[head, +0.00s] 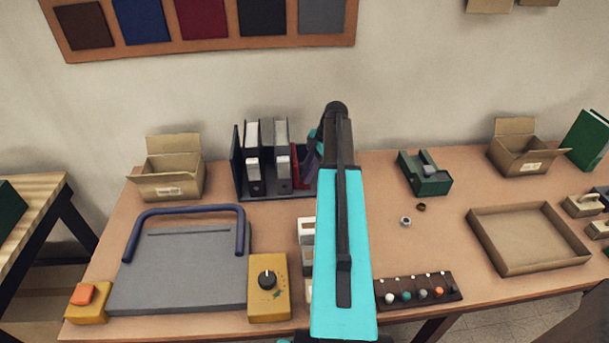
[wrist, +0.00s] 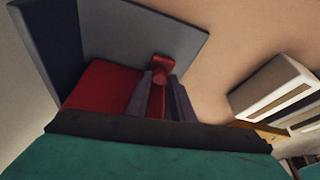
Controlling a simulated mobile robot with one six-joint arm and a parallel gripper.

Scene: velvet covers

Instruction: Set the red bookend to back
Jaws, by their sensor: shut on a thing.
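The red bookend (head: 297,160) stands upright at the right end of the dark file rack (head: 262,192), mostly hidden behind my arm in the head view. In the wrist view the red bookend (wrist: 98,85) shows as a red plate, with a red knob and stem beside it. My gripper (wrist: 160,98) is shut on this stem, one purple-grey finger on each side. In the head view my gripper (head: 311,160) is at the rack's right side, partly hidden by my own arm. I cannot tell whether the bookend touches the rack floor.
An open carton (head: 172,175) stands left of the rack, and a green tape dispenser (head: 425,178) to the right. White boxes (head: 307,230) lie near my arm.

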